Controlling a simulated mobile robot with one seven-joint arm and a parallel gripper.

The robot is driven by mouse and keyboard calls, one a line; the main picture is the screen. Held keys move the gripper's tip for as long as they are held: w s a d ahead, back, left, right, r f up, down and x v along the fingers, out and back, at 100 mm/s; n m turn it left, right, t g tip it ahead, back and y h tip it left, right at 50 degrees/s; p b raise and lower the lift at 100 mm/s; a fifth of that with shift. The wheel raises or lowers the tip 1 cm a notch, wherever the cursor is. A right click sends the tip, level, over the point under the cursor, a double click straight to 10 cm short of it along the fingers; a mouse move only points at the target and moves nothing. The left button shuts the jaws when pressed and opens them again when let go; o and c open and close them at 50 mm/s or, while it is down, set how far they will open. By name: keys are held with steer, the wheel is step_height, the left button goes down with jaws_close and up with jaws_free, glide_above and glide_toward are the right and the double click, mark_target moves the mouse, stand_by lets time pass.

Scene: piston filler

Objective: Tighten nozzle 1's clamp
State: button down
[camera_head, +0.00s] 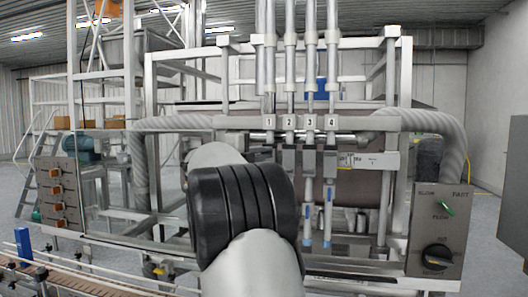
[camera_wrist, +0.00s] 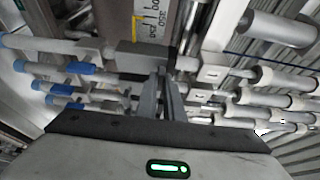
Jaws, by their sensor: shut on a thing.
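In the head view, the nozzles stand upright under number tags. Nozzle 1's tag (camera_head: 269,122) is the leftmost, but my arm covers most of what is below it, including its clamp. My gripper is hidden behind my arm there. In the wrist view, the nozzles run sideways with blue parts toward the left. The top, nearest one appears to be nozzle 1 (camera_wrist: 85,48), passing through a grey clamp block (camera_wrist: 140,61). My gripper (camera_wrist: 160,73) is shut at this block, on what appears to be nozzle 1's clamp; the fingers hide the gripped part.
Other nozzles (camera_head: 330,200) hang close to the right. A control box with a black knob (camera_head: 437,257) is at right, and a conveyor (camera_head: 90,277) at lower left. Frame posts and hoses surround the nozzles closely.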

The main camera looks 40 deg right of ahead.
stand_by(0.4)
steer(key=c, duration=1.9)
jaws_free()
steer(key=shift+o, duration=0.2)
steer(key=b+v, duration=0.2)
steer(key=v, duration=1.5)
steer(key=shift+a+b, duration=0.2)
steer(key=shift+b, duration=0.1)
steer(key=shift+r, duration=0.1)
